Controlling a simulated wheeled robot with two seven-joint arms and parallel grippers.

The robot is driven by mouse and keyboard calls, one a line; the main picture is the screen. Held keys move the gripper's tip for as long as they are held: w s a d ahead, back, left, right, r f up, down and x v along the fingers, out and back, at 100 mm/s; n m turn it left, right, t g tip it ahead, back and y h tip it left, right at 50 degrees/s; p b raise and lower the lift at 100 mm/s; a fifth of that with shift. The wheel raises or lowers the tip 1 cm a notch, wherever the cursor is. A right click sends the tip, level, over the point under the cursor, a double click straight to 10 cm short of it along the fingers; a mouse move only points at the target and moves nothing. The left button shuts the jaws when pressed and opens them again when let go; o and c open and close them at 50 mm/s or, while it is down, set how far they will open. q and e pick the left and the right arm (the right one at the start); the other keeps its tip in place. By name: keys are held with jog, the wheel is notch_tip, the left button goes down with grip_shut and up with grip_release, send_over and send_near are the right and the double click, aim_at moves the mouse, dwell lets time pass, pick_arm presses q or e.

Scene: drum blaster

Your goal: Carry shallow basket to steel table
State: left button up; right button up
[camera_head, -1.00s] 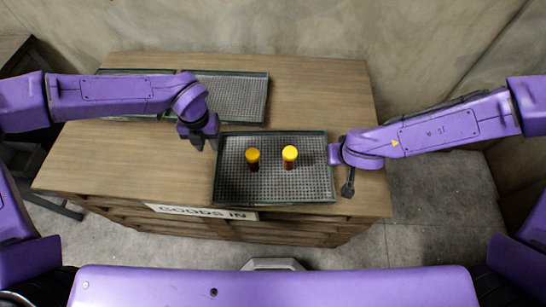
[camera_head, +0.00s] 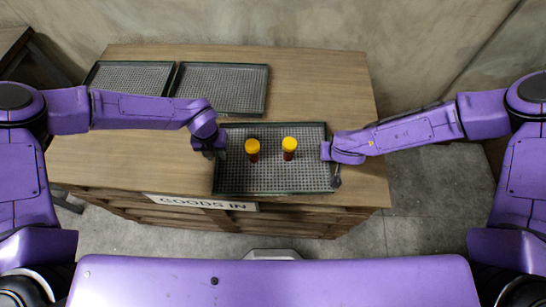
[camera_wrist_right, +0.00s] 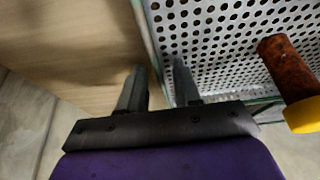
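The shallow basket (camera_head: 275,183) is a dark-rimmed perforated metal tray lying flat near the front right of the wooden counter. Two orange-brown bottles with yellow caps stand in it, one on the left (camera_head: 253,151) and one on the right (camera_head: 289,149). My left gripper (camera_head: 218,152) is at the basket's left rim; its fingers are too small and dark to judge. My right gripper (camera_head: 335,180) is at the right rim. In the right wrist view its fingers (camera_wrist_right: 158,85) are apart, one on each side of the basket's rim (camera_wrist_right: 151,45). No steel table can be identified.
Two more perforated trays lie at the back left of the wooden counter (camera_head: 310,85), one on the left (camera_head: 130,77) and one on the right (camera_head: 222,88). A "GOODS IN" sign (camera_head: 200,202) is on its front. Another table (camera_head: 12,40) shows at the far left.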

pick_arm(q)
grip_shut()
pick_arm(e)
grip_shut()
pick_arm(q)
jog(key=shift+r, duration=0.1)
pick_arm(e)
jog(key=shift+r, duration=0.1)
dwell(1.1)
